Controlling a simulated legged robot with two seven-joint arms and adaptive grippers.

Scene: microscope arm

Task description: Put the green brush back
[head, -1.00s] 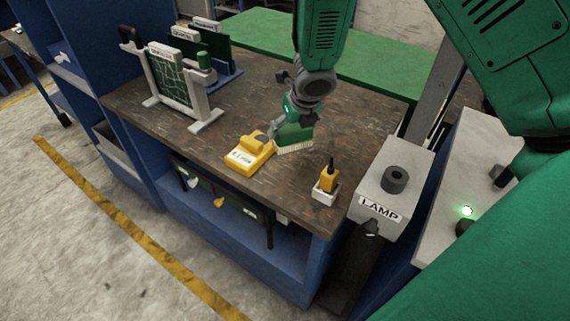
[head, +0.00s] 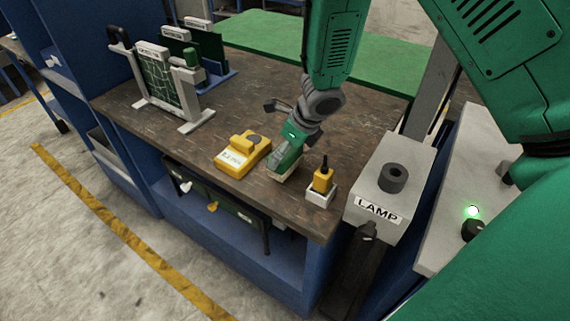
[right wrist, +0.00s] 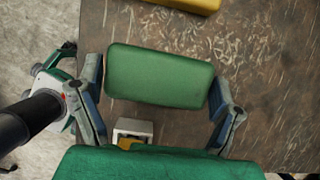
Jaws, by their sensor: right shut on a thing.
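The green brush (head: 287,157) is in my right gripper (head: 297,138) in the head view, with its pale bristles facing down over the brown tabletop. It is between the yellow device and the small white holder. I cannot tell whether the bristles touch the table. In the right wrist view, the brush's green back (right wrist: 160,75) lies between the two grey fingers of my right gripper (right wrist: 160,90), which are shut on it. The bristles are hidden there. My left gripper is not in view.
A yellow device (head: 243,155) lies left of the brush. A white holder with a yellow tool (head: 322,182) stands to the right, near the front edge. The grey LAMP box (head: 385,200) is further right. A white rack with a green mesh panel (head: 165,85) stands at the left.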

